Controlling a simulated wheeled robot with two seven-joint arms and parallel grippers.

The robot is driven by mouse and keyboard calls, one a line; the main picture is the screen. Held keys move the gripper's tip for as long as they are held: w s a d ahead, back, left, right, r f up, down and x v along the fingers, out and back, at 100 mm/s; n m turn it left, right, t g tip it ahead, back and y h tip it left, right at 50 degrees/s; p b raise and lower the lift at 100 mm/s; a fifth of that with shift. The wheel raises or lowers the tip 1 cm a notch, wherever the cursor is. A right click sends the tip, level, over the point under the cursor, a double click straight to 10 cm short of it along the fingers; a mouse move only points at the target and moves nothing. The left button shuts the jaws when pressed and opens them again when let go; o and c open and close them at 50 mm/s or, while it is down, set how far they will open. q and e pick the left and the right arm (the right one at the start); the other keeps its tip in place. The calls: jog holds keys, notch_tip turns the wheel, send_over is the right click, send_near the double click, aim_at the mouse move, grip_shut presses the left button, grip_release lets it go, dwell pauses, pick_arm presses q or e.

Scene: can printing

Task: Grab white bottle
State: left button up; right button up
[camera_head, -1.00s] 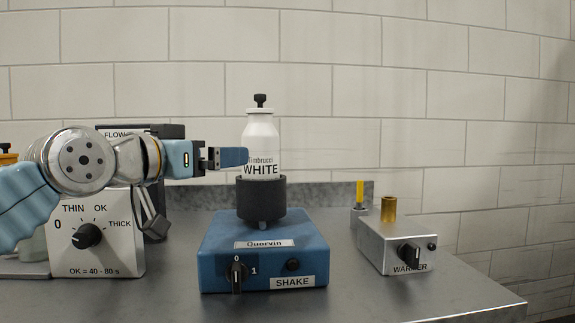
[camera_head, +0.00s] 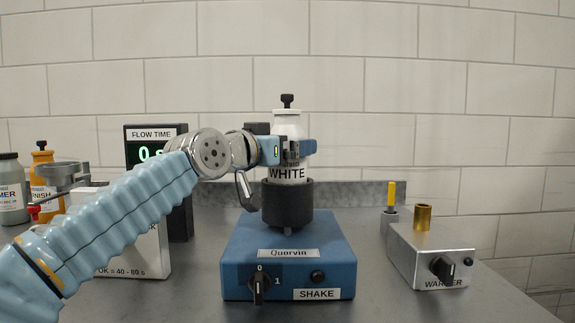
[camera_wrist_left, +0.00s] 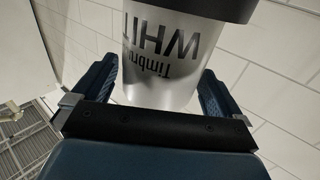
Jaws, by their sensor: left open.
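The white bottle (camera_head: 287,127) with a black knob on top stands upright in the black cup of the blue shaker (camera_head: 290,254). Its label reads WHITE. My left gripper (camera_head: 303,147) is at the bottle's height, just above the cup rim. In the left wrist view the bottle (camera_wrist_left: 165,60) stands between the two open blue fingers, with a gap visible beside it. The gripper hides part of the bottle's middle in the head view. My right gripper is not in view.
A grey warmer box (camera_head: 433,258) with a brass cup (camera_head: 423,217) stands to the right. A flow time display (camera_head: 150,150) stands behind my left arm. An orange bottle (camera_head: 42,178) and a grey jar (camera_head: 12,190) are at far left. Counter between shaker and warmer is clear.

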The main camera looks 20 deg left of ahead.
pick_arm(q)
jog(key=shift+w+d, duration=0.15)
jog(key=shift+w, duration=0.4)
jog(key=c, duration=1.4)
jog(key=shift+r, duration=0.15)
jog(key=c, duration=0.3)
jog(key=shift+r, duration=0.1)
jog(key=shift+c, duration=0.2)
